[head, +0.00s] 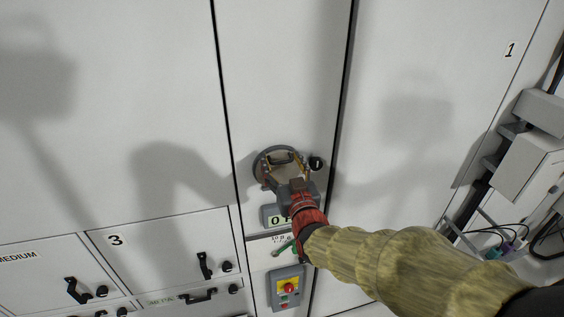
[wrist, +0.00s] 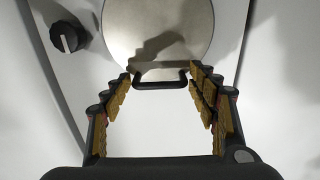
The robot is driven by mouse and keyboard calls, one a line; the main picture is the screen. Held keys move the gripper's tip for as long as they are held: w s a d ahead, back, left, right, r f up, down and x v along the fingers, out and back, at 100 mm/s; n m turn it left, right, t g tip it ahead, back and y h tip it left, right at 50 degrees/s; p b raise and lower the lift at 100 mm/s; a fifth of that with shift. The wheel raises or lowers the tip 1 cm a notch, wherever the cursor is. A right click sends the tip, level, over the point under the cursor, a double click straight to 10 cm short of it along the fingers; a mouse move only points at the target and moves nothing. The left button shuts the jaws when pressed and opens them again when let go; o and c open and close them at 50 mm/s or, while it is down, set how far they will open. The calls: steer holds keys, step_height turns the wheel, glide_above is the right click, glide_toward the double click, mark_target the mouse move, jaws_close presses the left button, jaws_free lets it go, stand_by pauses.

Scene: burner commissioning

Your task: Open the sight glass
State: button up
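The sight glass is a round fitting with a grey metal disc cover (wrist: 160,25) and a dark rim (head: 259,168) on the narrow white centre panel. A black bar handle (wrist: 160,85) shows at the lower edge of the disc in the wrist view. My gripper (head: 284,163) is at the sight glass and hides part of it in the head view. In the wrist view its yellow-padded fingers (wrist: 162,78) are apart, one on each side of the handle. The left fingertip is very close to the handle's end; I cannot tell if they touch. The disc appears to lie flat against its rim.
A black knob (head: 316,163) sits right beside the sight glass; it also shows in the wrist view (wrist: 68,37). Cabinet doors with black handles (head: 204,266) are at lower left.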

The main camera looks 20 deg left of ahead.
steer(key=c, duration=1.3)
steer(key=shift+d+f+b, duration=0.1)
steer(key=shift+f+b, duration=0.05)
steer(key=shift+b, duration=0.65)
steer(key=shift+c, duration=0.2)
